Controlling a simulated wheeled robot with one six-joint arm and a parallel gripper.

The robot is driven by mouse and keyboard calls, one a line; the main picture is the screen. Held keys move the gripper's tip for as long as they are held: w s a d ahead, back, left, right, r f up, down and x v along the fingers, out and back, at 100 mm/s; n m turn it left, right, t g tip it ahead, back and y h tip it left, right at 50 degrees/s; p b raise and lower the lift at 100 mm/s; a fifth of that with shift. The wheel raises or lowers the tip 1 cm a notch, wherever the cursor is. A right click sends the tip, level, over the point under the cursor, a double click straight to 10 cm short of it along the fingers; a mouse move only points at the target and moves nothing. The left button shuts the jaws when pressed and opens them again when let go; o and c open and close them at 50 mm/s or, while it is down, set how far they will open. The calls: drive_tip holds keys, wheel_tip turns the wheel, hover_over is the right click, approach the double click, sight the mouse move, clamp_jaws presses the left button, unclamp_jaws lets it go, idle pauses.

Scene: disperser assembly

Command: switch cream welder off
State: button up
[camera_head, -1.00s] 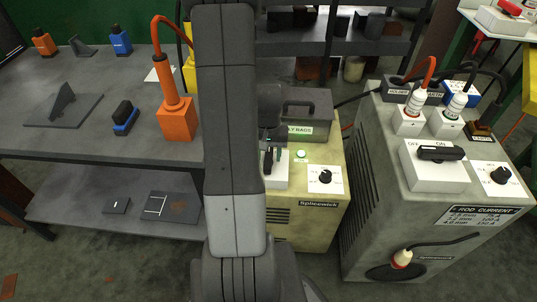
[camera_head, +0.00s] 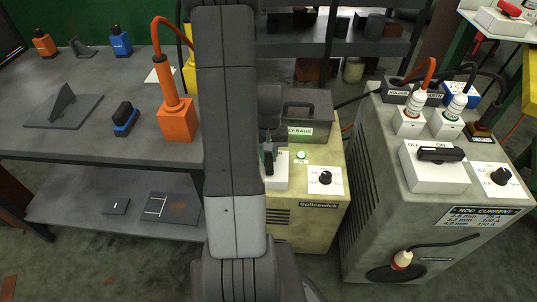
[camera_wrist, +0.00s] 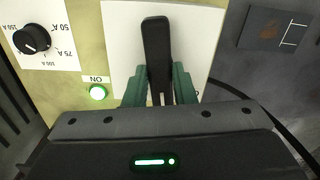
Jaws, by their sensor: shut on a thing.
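The cream welder (camera_head: 303,228) stands left of a bigger pale welder, with a white switch plate on top that is partly hidden by my arm. In the wrist view the plate (camera_wrist: 205,28) carries a black lever handle (camera_wrist: 156,40). My gripper (camera_wrist: 159,82) has its green fingers closed on both sides of the lever. My gripper (camera_head: 268,158) is mostly hidden behind my arm in the head view. A green lamp (camera_wrist: 97,92) marked ON is lit beside the plate; it also shows in the head view (camera_head: 301,155).
A current dial (camera_head: 325,177) sits right of the lamp.

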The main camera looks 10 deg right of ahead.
sight(269, 157)
drive_tip(key=n, duration=1.2)
drive_tip(key=shift+n, duration=2)
drive_tip(key=o, duration=1)
wheel_tip(269, 157, up, 14)
drive_tip(key=p, duration=0.2)
drive_tip(key=shift+f+p, duration=0.1)
drive_tip(key=shift+p, duration=0.25)
